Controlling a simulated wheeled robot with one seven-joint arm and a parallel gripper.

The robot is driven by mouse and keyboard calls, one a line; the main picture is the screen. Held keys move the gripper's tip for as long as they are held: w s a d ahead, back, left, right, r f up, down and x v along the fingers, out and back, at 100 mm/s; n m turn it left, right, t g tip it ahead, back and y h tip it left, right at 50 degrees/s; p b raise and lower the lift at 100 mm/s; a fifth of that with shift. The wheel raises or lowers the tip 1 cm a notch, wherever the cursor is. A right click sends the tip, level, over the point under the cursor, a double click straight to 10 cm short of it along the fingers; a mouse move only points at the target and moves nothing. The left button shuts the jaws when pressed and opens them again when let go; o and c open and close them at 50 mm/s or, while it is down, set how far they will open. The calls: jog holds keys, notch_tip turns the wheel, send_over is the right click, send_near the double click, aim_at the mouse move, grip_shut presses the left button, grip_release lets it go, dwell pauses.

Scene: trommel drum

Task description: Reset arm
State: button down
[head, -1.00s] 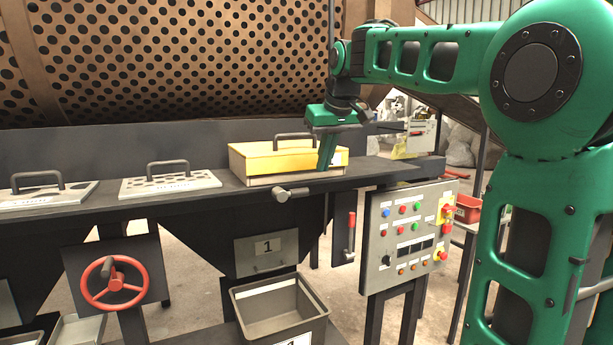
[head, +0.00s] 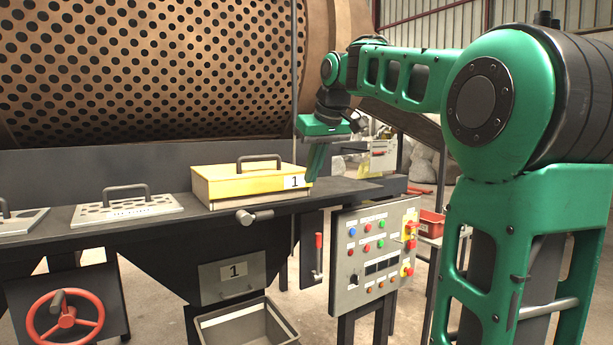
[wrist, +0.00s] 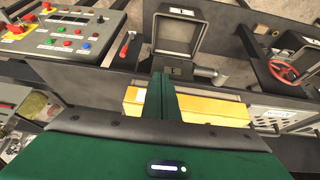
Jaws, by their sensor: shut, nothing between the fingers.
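My gripper (head: 316,163) is green and points down beside the right end of the yellow box (head: 247,185), above the dark ledge. In the wrist view its green fingers (wrist: 162,98) are together with nothing between them, in front of the yellow box (wrist: 205,108). I cannot tell whether the fingers touch the box. The box carries a label "1" and a dark handle on top. My green arm reaches in from the right.
A perforated drum (head: 150,70) fills the back left. Two handled plates, one perforated (head: 125,207), lie on the ledge. A control panel (head: 375,255) stands below right, with a red lever (head: 318,255), a grey bin (head: 248,325) and a red handwheel (head: 65,322) nearby.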

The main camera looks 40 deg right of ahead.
jog(key=s+a+f+m+g, duration=0.2)
jog(key=s+f+m+g, duration=0.1)
jog(key=s+f, duration=1.3)
jog(key=s+a+f+m+g+y, duration=0.1)
jog(key=s+a+f+m+g, duration=0.1)
jog(key=s+f, duration=1.4)
jog(key=shift+s+a+m+g, duration=0.25)
jog(key=shift+a+m+g, duration=0.15)
jog(key=shift+a, duration=0.05)
jog(key=shift+w+f, duration=0.3)
jog(key=shift+w, duration=0.35)
